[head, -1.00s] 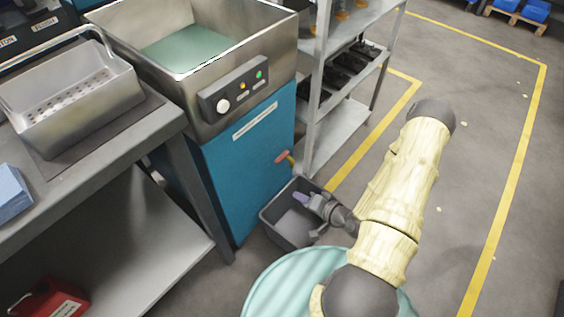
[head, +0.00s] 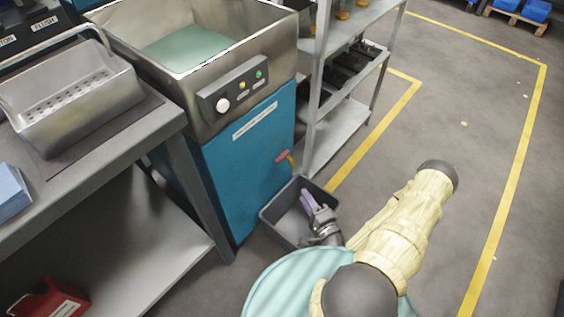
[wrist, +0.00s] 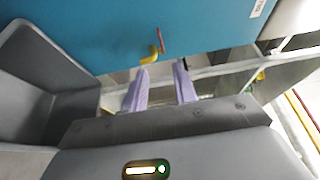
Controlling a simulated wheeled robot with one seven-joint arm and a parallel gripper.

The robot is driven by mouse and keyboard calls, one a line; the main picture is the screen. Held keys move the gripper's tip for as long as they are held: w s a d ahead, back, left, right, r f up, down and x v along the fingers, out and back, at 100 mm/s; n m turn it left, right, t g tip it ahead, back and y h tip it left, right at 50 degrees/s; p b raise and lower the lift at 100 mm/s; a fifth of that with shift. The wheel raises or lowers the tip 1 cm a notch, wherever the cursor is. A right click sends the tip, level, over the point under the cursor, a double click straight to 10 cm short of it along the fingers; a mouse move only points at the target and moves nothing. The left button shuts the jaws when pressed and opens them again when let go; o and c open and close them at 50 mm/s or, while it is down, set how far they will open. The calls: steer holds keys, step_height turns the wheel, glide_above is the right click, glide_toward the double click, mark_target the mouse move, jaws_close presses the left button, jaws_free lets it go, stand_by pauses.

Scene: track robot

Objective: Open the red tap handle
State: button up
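The red tap handle (head: 282,156) sits on a short yellow pipe (head: 291,160) low on the right side of the blue cabinet. In the wrist view the red handle (wrist: 161,40) stands upright beside the yellow pipe (wrist: 149,54), ahead of the fingers and between their lines. My gripper (head: 308,205) is below and a little right of the tap, over the grey bin. In the wrist view my gripper (wrist: 160,78) has two lilac fingers spread apart with nothing between them. It does not touch the handle.
A grey open bin (head: 270,215) stands on the floor below the tap; its wall also shows in the wrist view (wrist: 40,75). A metal shelf rack (head: 311,120) stands close right of the blue cabinet (head: 235,185). Open floor lies to the right.

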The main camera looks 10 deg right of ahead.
mark_target(282, 157)
steer(key=b+x, duration=0.3)
steer(key=x, duration=1.3)
steer(key=shift+w+a+b, duration=0.2)
steer(key=shift+w+b, duration=0.05)
steer(key=shift+b, duration=0.15)
jaws_close()
